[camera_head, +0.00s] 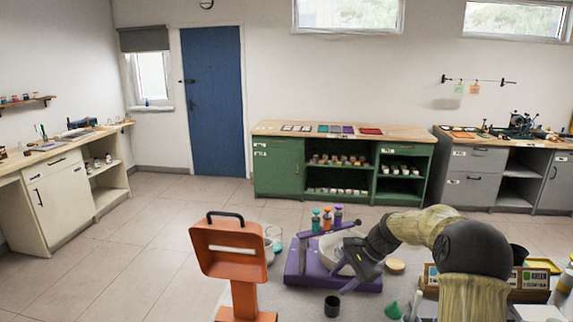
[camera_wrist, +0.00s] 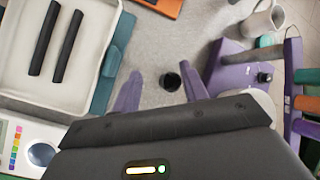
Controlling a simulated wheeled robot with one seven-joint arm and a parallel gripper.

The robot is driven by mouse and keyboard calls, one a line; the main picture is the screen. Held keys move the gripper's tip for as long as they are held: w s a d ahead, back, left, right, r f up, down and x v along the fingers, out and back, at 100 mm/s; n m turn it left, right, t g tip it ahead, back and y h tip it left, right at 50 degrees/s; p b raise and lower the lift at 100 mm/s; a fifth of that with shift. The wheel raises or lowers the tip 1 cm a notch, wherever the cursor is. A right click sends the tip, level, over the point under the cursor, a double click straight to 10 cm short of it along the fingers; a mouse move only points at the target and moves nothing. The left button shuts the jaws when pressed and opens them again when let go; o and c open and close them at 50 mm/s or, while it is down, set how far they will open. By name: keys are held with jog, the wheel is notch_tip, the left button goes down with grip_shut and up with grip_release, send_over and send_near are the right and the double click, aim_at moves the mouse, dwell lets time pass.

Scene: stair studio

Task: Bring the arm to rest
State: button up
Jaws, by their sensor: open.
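My gripper (camera_head: 322,263) hangs over the grey work surface (camera_head: 300,305), at the end of my bent arm, near a purple stand (camera_head: 300,262). Its two purple fingers are spread apart with nothing between them; in the wrist view my gripper (camera_wrist: 162,95) also shows an empty gap. A small black cup (camera_head: 332,307) stands on the surface below, in front of the purple stand. In the wrist view the cup (camera_wrist: 172,80) appears beyond the fingers, apart from them.
An orange stand (camera_head: 234,250) rises at the left. A green funnel (camera_head: 393,310) is near my arm. In the wrist view, a white tray (camera_wrist: 93,60) holds two black bars. Green cabinets (camera_head: 278,170) stand far off.

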jog(key=s+r+n+t+h+p, duration=0.1)
jog(key=s+r+n+h+p, duration=0.2)
jog(key=s+n, duration=0.9)
jog(key=s+h, duration=0.3)
jog(key=s, duration=1.3)
jog(key=shift+t+h+p, duration=0.3)
jog(key=shift+h, duration=0.1)
jog(key=shift+c, duration=0.2)
jog(key=shift+c, duration=0.6)
jog(key=shift+w, duration=0.1)
